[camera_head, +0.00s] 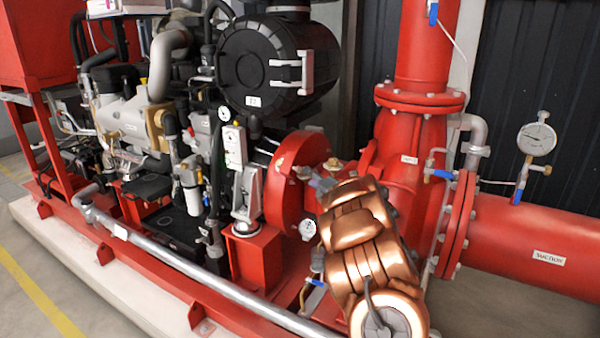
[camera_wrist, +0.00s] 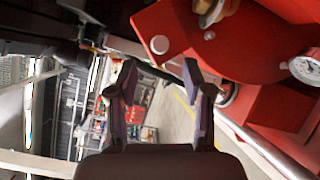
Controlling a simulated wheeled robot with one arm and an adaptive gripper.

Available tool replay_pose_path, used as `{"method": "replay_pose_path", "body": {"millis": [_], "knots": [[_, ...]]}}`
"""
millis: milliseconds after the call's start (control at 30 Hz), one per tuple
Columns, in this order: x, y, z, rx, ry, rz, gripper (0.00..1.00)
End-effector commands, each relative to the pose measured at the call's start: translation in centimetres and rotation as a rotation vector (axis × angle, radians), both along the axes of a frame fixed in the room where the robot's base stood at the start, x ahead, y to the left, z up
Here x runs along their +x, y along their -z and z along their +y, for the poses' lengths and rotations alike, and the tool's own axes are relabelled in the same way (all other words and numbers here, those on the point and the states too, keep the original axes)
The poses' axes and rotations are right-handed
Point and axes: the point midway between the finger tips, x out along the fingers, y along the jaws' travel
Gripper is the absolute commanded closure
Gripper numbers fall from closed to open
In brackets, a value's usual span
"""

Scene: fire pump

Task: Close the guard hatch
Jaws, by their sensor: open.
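I cannot clearly pick out the guard hatch in either view. A round red housing (camera_head: 290,178) stands between the engine and the pump. In the wrist view a red housing (camera_wrist: 240,40) with a pale round knob and a brass fitting fills the upper right. My gripper (camera_wrist: 152,85) is open in the wrist view, its two dark fingers apart with nothing between them. The right finger is close to the red part's lower edge in the picture; I cannot tell whether they touch.
A black cylinder (camera_head: 265,65) and engine parts stand at left. A silver pipe (camera_head: 215,283) runs along the front of the red base. A red suction pipe (camera_head: 540,245) and a pressure gauge (camera_head: 537,139) are at right. Floor at lower left is clear.

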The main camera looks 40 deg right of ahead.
Motion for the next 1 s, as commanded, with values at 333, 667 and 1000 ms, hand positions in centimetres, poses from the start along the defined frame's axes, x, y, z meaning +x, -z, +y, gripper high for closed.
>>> {"method": "replay_pose_path", "body": {"millis": [333,667,1000], "knots": [[3.7,-0.1,-0.6,0.002,-0.001,-0.001,0.50],[6.5,-0.1,-1.0,0.002,-0.002,-0.003,0.50],[6.8,-0.1,-1.2,0.002,0.000,-0.001,0.50]]}}
